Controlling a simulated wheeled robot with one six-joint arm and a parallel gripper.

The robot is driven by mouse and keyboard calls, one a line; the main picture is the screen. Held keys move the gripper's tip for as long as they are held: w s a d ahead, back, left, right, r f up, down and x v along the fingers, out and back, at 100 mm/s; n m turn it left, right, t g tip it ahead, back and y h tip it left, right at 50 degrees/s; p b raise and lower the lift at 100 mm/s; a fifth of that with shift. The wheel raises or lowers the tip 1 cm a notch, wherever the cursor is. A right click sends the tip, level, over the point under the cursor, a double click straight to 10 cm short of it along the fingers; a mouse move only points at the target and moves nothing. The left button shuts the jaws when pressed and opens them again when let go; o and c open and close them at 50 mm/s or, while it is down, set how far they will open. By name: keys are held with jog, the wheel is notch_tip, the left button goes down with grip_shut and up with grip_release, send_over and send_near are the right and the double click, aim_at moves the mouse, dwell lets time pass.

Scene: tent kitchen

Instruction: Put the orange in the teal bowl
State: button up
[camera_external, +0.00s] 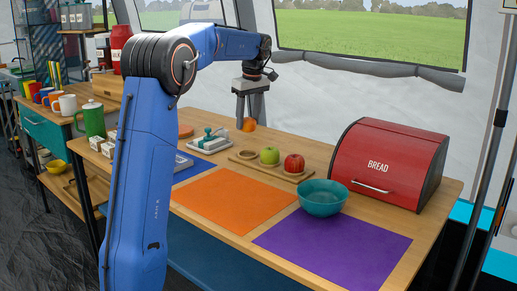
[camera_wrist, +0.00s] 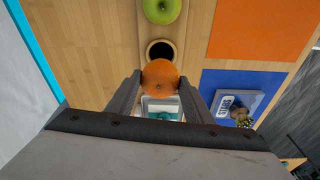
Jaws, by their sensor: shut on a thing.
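The orange (camera_external: 249,125) is held between the fingertips of my gripper (camera_external: 249,115), above the back part of the table. In the wrist view the orange (camera_wrist: 160,75) sits between the two dark fingers of my gripper (camera_wrist: 159,80), which are shut on it. The teal bowl (camera_external: 323,199) stands upright at the right front, partly over the purple mat. Its inside looks empty. The gripper is behind and left of the bowl, well apart from it.
A wooden holder (camera_external: 299,178) carries a green apple (camera_external: 270,156) and a red apple (camera_external: 294,163), beside an empty round hollow (camera_wrist: 160,50). A red bread box (camera_external: 390,160) stands at the right. Orange (camera_external: 232,202) and purple (camera_external: 335,250) mats lie in front. A white and teal item (camera_external: 208,140) stands left.

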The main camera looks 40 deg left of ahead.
jog(key=shift+d+r, duration=0.1)
jog(key=shift+r, duration=0.15)
jog(key=d+m, duration=0.1)
jog(key=d, duration=0.5)
jog(key=d+m, duration=0.1)
jog(key=d, duration=0.2)
jog(key=shift+s+r+m, duration=0.25)
jog(key=shift+s+m, duration=0.05)
jog(key=s+d+m, duration=0.3)
jog(key=d, duration=0.9)
jog(key=m+t+h, duration=0.1)
jog(key=m, duration=0.5)
send_near(322, 194)
jog(key=s+d+r, duration=0.2)
jog(key=s+r, duration=0.1)
jog(key=s, duration=0.1)
jog(key=shift+w+f, duration=0.15)
jog(key=shift+f, duration=4.65)
jog(key=o, duration=0.7)
jog(key=shift+f, duration=0.15)
jog(key=shift+o, duration=0.5)
